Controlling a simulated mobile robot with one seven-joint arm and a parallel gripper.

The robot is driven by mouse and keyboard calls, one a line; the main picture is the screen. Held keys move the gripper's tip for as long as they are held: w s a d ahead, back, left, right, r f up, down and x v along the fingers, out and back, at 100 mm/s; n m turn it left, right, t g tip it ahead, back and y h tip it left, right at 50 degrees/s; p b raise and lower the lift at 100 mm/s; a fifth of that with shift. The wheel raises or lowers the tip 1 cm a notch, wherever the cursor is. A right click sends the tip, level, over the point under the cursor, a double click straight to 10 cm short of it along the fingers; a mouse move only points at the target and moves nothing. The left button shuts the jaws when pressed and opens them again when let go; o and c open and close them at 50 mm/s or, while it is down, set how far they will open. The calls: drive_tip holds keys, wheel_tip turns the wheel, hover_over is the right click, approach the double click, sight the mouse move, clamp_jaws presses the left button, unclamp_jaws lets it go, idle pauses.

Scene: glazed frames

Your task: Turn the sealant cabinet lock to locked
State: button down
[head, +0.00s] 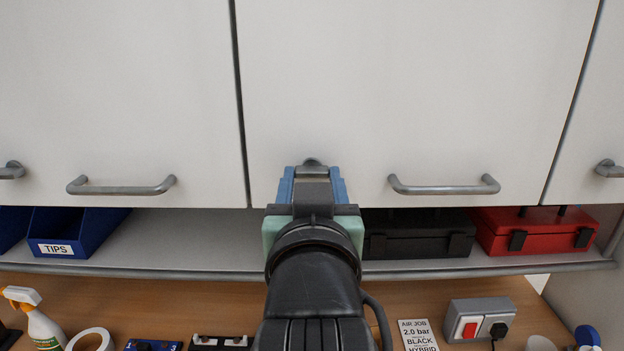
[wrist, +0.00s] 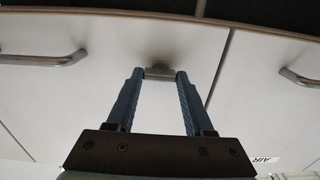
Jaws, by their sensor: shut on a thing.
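The middle white cabinet door (head: 400,90) is closed, with a grey bar handle (head: 444,186) at its lower right. The cabinet lock (head: 312,162) is a small grey round piece at the door's lower left, mostly hidden behind my gripper. In the wrist view, the lock's grey turning piece (wrist: 159,72) sits between my blue fingertips. My gripper (head: 312,172) is shut on this piece, pointing straight at the door. No lock markings are readable, so I cannot tell its position.
Neighbouring doors carry bar handles, one at left (head: 121,187). Below is a shelf (head: 180,240) with a blue TIPS bin (head: 75,230), a black case (head: 418,235) and a red case (head: 535,230). A spray bottle (head: 38,320) and a socket box (head: 480,320) are lower down.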

drive_tip(key=m, duration=0.4)
drive_tip(key=shift+m+p, duration=0.3)
drive_tip(key=shift+m, duration=0.1)
drive_tip(key=m, duration=0.4)
drive_tip(key=shift+m, duration=0.3)
drive_tip(key=m, duration=0.4)
drive_tip(key=shift+r+m+b, duration=0.1)
drive_tip(key=shift+m+b, duration=0.45)
drive_tip(key=shift+m, duration=1.75)
drive_tip(key=shift+c, duration=1.4)
unclamp_jaws()
